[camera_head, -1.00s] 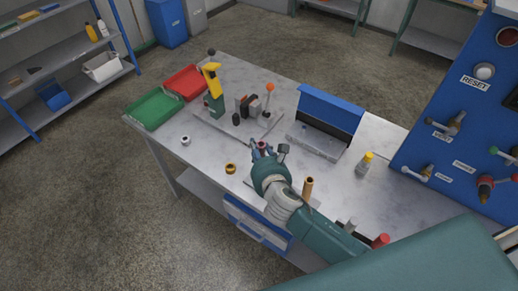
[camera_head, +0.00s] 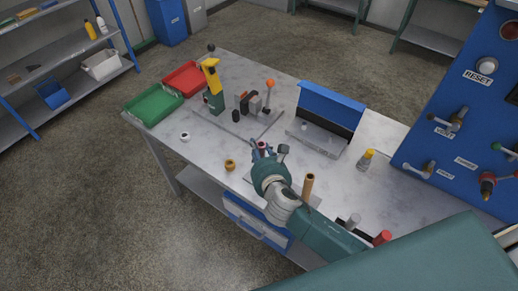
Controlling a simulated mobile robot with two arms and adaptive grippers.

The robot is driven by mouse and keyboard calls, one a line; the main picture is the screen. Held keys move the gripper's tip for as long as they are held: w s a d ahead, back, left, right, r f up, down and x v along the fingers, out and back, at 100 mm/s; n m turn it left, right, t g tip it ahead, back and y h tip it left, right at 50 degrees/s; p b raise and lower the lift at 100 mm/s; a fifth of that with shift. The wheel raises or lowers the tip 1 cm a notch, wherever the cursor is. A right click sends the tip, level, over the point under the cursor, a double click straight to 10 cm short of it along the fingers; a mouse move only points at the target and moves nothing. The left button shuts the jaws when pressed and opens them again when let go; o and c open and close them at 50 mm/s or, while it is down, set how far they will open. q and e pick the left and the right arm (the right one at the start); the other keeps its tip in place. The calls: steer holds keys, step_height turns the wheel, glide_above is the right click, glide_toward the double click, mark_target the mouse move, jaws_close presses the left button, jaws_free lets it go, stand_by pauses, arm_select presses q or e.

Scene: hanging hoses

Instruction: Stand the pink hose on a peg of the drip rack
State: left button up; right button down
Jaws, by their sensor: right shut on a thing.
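My right gripper (camera_head: 266,150) is over the middle of the workbench, its arm coming in from the lower right. It is shut on a small dark red piece (camera_head: 262,146), mostly hidden by the fingers and wrist. I cannot tell whether this piece is the pink hose; no clearly pink hose shows elsewhere. I cannot make out a drip rack with certainty. An upright brown tube (camera_head: 308,186) stands just right of my right wrist, partly behind the arm. My left gripper is not in view.
The grey workbench (camera_head: 205,150) holds a green tray (camera_head: 153,105), a red tray (camera_head: 186,78), a yellow-and-green tool (camera_head: 212,85), a blue-lidded box (camera_head: 331,108) and a yellow-capped bottle (camera_head: 366,160). A brass ring (camera_head: 230,165) lies near the front edge. A blue panel (camera_head: 425,135) stands at right.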

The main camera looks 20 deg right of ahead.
steer(key=shift+f+b, duration=0.65)
steer(key=shift+f, duration=0.55)
steer(key=c, duration=1.2)
jaws_free()
steer(key=shift+o, duration=0.2)
steer(key=v, duration=1.2)
steer(key=shift+d+f, duration=0.1)
